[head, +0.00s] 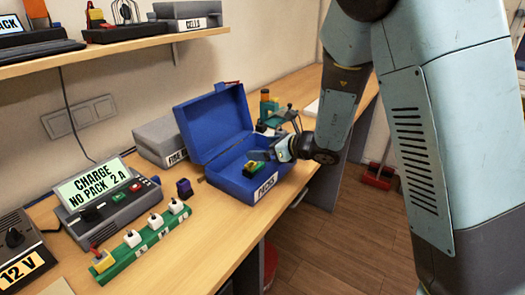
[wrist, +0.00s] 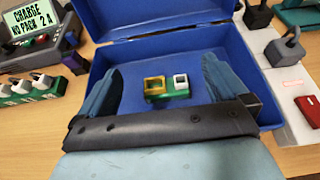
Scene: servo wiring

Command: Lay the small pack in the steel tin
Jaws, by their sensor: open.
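My gripper (head: 270,157) is low over the tin. In the wrist view my gripper (wrist: 165,75) is open, with one finger on each side of the block and gaps to both.
A charger (head: 108,205) reading CHARGE NO PACK 2 A stands left, with a green rail of plugs (head: 140,246) before it. A small dark block (head: 184,188) is left of the tin. Grey boxes (head: 160,140) stand behind. Bare bench lies in front of the tin.

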